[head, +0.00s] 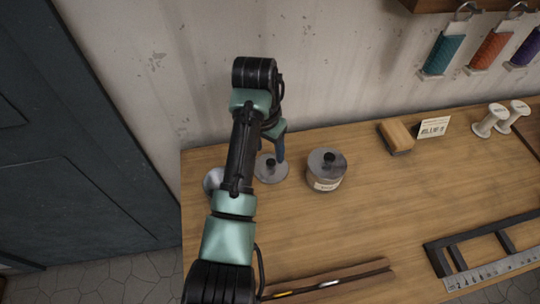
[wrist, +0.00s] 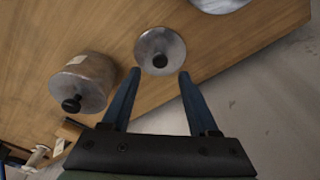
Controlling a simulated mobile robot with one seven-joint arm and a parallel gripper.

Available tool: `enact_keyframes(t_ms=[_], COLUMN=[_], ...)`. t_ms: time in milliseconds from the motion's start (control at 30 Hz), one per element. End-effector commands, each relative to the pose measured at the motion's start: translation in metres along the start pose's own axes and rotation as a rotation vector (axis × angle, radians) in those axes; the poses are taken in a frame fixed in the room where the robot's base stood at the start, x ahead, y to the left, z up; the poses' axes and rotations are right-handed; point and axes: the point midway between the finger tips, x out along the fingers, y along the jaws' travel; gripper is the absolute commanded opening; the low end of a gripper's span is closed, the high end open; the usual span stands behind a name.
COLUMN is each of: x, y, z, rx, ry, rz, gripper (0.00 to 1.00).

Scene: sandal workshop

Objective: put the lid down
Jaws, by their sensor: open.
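A round grey metal lid (head: 271,170) with a black knob lies on the wooden bench near its left end, in the head view. In the wrist view the lid (wrist: 160,48) lies just beyond the fingertips, its black knob between their lines. My gripper (wrist: 159,72) is open, with its two blue fingers apart and nothing between them. In the head view my gripper (head: 279,152) is at the lid's back right, partly hidden by my arm. A labelled metal pot (head: 325,180) with a black-knobbed top stands right of the lid.
A shiny round item (head: 212,182) is partly hidden behind my arm, left of the lid. A wood-backed brush (head: 397,135), a small card (head: 433,128) and white spools (head: 490,121) stand along the back. A dark frame and ruler (head: 490,270) lie front right. The bench middle (head: 400,200) is clear.

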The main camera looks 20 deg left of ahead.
Motion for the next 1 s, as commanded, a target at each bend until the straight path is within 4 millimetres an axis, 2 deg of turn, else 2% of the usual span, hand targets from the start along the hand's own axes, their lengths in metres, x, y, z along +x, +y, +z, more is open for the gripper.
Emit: enact_keyframes(t_ms=[33, 200, 333, 500, 1000], x=[-0.012, -0.046, -0.06, -0.066, -0.066], y=[-0.001, 0.0, 0.0, 0.0, 0.0], z=[-0.001, -0.001, 0.0, 0.0, 0.0], rx=[0.0, 0.0, -0.001, -0.001, -0.001], ry=[0.004, 0.002, 0.0, -0.001, -0.001], rz=[-0.002, -0.001, 0.001, 0.001, 0.001], gripper=[0.6, 0.6, 0.6, 0.6, 0.6])
